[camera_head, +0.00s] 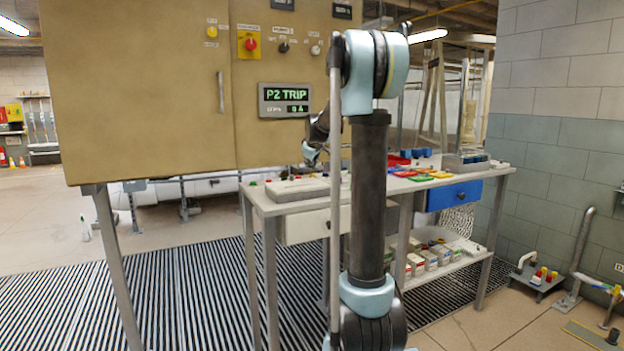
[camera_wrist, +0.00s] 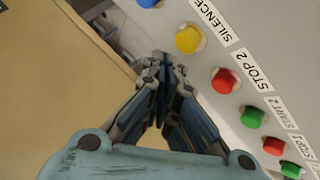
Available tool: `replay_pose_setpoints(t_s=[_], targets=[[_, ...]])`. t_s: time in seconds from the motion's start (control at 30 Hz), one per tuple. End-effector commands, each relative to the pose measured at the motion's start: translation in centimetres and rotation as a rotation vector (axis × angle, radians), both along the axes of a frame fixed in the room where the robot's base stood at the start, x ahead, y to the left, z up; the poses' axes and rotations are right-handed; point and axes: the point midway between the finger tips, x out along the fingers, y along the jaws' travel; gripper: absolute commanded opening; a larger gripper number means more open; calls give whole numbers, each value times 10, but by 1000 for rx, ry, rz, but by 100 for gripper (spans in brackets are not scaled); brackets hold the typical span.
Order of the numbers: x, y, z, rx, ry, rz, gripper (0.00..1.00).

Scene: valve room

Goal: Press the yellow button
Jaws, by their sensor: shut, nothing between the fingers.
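In the wrist view the yellow button (camera_wrist: 188,40) is a round cap on a pale grey panel (camera_wrist: 240,45), beside a label reading SILENCE. My gripper (camera_wrist: 163,60) is shut and empty. Its fingertips appear just left of and below the yellow button in that view; I cannot tell the gap in depth. In the head view my gripper (camera_head: 311,158) is small and partly dark, above the grey sloped console (camera_head: 295,188) on the bench. The yellow button there is too small to make out. Another small yellow round item (camera_head: 211,31) is on the tan cabinet (camera_head: 140,100).
In the wrist view a blue button (camera_wrist: 148,3) and a red button (camera_wrist: 223,81) flank the yellow one; a green button (camera_wrist: 252,116) and others follow. The cabinet stands close left of my arm. The bench (camera_head: 435,184) holds coloured trays and a blue drawer (camera_head: 455,195).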

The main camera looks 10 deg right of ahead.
Motion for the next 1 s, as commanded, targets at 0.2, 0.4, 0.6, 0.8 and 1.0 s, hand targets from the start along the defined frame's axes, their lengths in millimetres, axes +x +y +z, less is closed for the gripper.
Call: replay_pose_setpoints(t_s=[0.2, 0.4, 0.6, 0.8, 1.0], targets=[[0, 0, 18, 0, 0, 0, 0], [0, 0, 34, 0, 0, 0, 0], [0, 0, 44, 0, 0, 0, 0], [0, 0, 45, 0, 0, 0, 0], [0, 0, 45, 0, 0, 0, 0]])
